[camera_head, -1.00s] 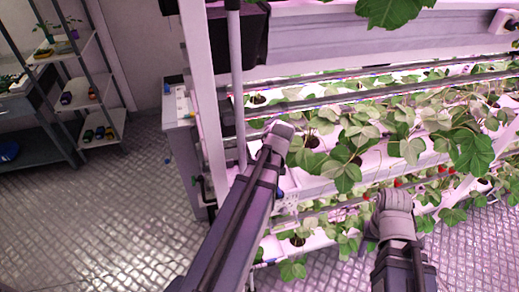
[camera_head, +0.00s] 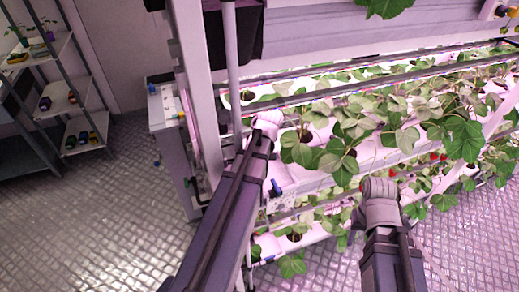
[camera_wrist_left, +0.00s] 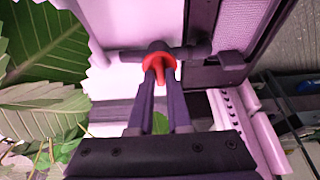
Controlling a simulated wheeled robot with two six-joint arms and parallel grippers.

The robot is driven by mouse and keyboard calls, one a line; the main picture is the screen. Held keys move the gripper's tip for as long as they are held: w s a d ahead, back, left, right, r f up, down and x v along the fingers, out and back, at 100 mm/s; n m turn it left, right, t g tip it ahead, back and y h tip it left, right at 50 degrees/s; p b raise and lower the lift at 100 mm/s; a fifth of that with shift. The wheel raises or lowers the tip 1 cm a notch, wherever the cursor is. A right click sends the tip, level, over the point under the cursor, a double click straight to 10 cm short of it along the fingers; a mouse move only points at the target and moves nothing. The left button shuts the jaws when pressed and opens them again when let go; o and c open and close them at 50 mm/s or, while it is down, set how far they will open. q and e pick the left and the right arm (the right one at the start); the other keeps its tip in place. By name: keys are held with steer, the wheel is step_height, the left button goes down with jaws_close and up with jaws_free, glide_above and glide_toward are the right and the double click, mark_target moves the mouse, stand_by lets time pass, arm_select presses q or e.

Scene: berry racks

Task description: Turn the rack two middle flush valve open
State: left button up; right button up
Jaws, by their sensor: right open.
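A valve with a red handle (camera_wrist_left: 159,62) sits on a dark horizontal pipe in the left wrist view. My left gripper (camera_wrist_left: 160,80) points at it, with the red handle between its two fingertips. I cannot tell whether the fingers press on it. In the head view the left gripper is hidden behind its own arm at the rack's left end. A blue valve handle (camera_head: 275,188) shows just right of that arm, at a middle tier. I cannot tell which valve is the middle flush valve. My right gripper (camera_head: 352,222) is open and empty in front of the lower plants.
The white rack holds tiers of strawberry plants (camera_head: 340,150) close to both arms. A white upright post (camera_head: 198,90) and a grey cabinet (camera_head: 168,125) stand left of the arm. A shelf unit (camera_head: 75,130) stands far left. The textured floor (camera_head: 100,220) between is clear.

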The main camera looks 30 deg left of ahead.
arm_select(q)
jaws_close()
stand_by(0.3)
steer(key=n, duration=0.1)
steer(key=n+g, duration=0.1)
steer(key=n+y, duration=0.1)
steer(key=n, duration=0.1)
steer(key=shift+w+d+g, duration=0.1)
steer(key=shift+w+g, duration=0.15)
steer(key=shift+g, duration=0.05)
steer(key=n+g, duration=0.1)
steer(key=n, duration=0.3)
steer(key=shift+w+n+g, duration=0.2)
steer(key=shift+n+g, duration=0.2)
steer(key=n, duration=0.2)
steer(key=n+g, duration=0.1)
steer(key=n, duration=0.1)
steer(key=shift+w+g, duration=0.15)
steer(key=shift+g, duration=0.15)
steer(key=shift+n+g+h, duration=0.35)
steer(key=shift+n+h, duration=0.05)
steer(key=shift+n, duration=0.85)
steer(key=shift+n+g+h, duration=0.35)
steer(key=shift+n+h, duration=0.05)
steer(key=shift+n, duration=0.85)
